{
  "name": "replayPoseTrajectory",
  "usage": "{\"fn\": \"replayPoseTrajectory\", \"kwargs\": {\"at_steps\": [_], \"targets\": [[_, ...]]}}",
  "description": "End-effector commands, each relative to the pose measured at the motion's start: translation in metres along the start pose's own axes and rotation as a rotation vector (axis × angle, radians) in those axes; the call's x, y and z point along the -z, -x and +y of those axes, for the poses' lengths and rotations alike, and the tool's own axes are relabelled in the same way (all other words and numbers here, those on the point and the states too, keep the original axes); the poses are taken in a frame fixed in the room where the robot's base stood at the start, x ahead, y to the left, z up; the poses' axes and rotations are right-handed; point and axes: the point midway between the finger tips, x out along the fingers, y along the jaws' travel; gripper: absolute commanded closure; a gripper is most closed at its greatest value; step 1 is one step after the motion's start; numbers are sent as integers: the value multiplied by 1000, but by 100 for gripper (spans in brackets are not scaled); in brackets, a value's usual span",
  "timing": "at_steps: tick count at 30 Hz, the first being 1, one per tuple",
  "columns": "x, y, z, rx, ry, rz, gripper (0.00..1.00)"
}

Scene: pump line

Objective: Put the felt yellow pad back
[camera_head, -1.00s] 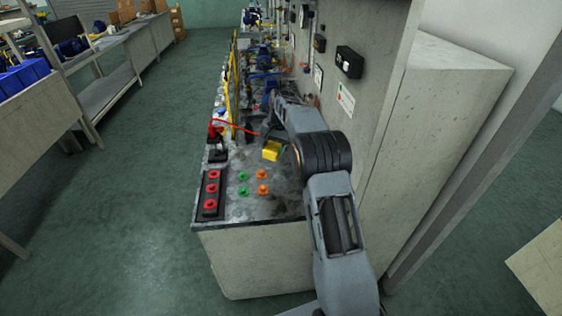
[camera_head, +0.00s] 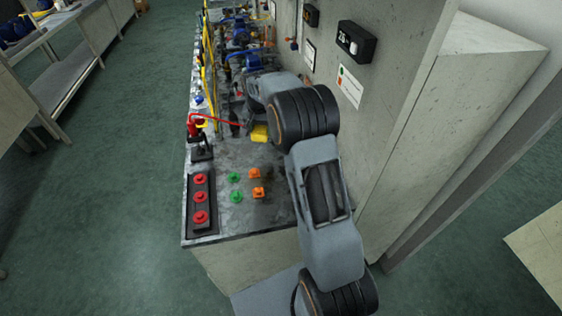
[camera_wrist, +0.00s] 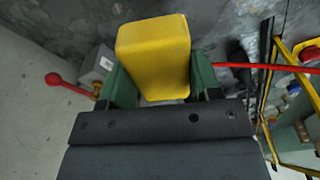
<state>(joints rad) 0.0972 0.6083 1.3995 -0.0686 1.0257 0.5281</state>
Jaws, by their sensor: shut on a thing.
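The yellow pad (camera_wrist: 153,55) is a block held between the green-tipped fingers of my gripper (camera_wrist: 155,88) in the wrist view. In the head view the yellow pad (camera_head: 260,133) shows only in part, beside my arm and over the grey bench top (camera_head: 225,215). My gripper is shut on it, and my arm hides most of the gripper in the head view. I cannot tell whether the pad touches the bench.
A red-handled lever (camera_head: 199,128) stands on the bench's left side, its red rod reaching toward the pad. Red knobs (camera_head: 200,199), green knobs (camera_head: 234,177) and orange knobs (camera_head: 256,174) are at the near end. A yellow rail (camera_head: 209,84) and a wall (camera_head: 385,95) flank the bench.

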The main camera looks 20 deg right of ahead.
Motion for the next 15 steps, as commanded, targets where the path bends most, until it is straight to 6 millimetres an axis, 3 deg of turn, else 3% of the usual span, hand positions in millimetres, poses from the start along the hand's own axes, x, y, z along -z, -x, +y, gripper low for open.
{"fn": "replayPoseTrajectory", "kwargs": {"at_steps": [6,15], "targets": [[-29,-22,45,-1,-2,-4,61],[-48,-58,71,0,-1,-2,61]]}}
